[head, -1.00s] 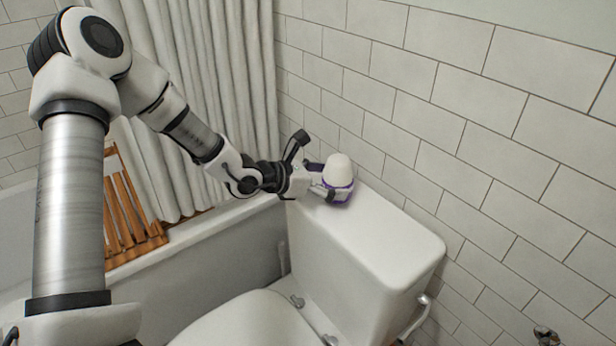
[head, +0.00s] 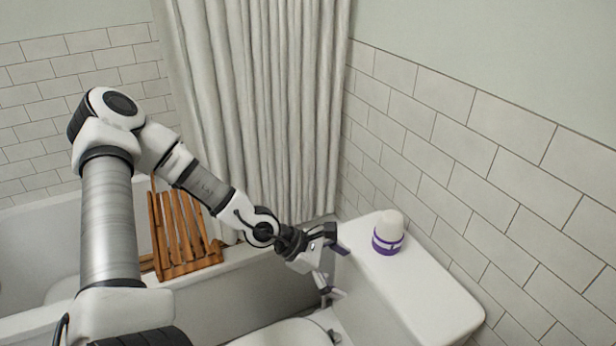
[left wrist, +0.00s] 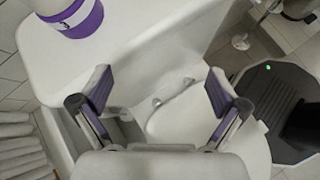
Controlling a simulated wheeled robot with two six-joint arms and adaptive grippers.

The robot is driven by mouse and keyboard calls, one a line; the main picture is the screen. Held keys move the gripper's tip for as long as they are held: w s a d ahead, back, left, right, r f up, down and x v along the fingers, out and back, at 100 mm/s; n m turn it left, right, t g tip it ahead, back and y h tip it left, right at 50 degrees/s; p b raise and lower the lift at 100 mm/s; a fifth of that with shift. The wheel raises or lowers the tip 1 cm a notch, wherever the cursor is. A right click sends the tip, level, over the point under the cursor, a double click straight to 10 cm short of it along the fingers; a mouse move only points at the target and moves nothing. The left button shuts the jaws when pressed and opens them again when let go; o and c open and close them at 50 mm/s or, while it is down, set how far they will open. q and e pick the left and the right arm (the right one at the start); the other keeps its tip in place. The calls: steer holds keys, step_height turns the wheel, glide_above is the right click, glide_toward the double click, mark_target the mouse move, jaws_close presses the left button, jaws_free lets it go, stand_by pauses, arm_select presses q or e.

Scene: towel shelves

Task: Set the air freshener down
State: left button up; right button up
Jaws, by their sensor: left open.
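The air freshener (head: 388,233), white-topped with a purple band, stands upright on the far end of the white toilet tank lid (head: 440,298). In the left wrist view the air freshener (left wrist: 75,17) shows at the top left, partly cut off by the frame edge. My left gripper (head: 338,270) is open and empty, to the left of the air freshener and apart from it, by the tank's side. Its two spread fingers (left wrist: 160,92) show with nothing between them in the left wrist view. My right gripper is not in view.
A tiled wall (head: 480,190) runs close behind the tank. A pleated shower curtain (head: 260,100) hangs over the bathtub (head: 245,285), and a wooden slatted rack (head: 182,235) is at the tub. The near part of the tank lid is bare.

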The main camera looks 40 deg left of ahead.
arm_select(q)
steer(key=s+a+f+m+g+y, duration=0.2)
steer(key=s+f+m+g+y, duration=0.65)
steer(key=s+f+m, duration=0.65)
steer(key=s+d+f+m+t, duration=0.1)
steer(key=s+d+f+m, duration=0.3)
steer(key=d+m, duration=0.3)
steer(key=shift+d+f+m+h, duration=0.25)
steer(key=shift+m+h, duration=0.2)
steer(key=shift+m, duration=0.55)
steer(key=shift+s+r+t+p, duration=0.1)
steer(key=shift+r+t+p, duration=0.15)
steer(key=shift+r+p, duration=0.7)
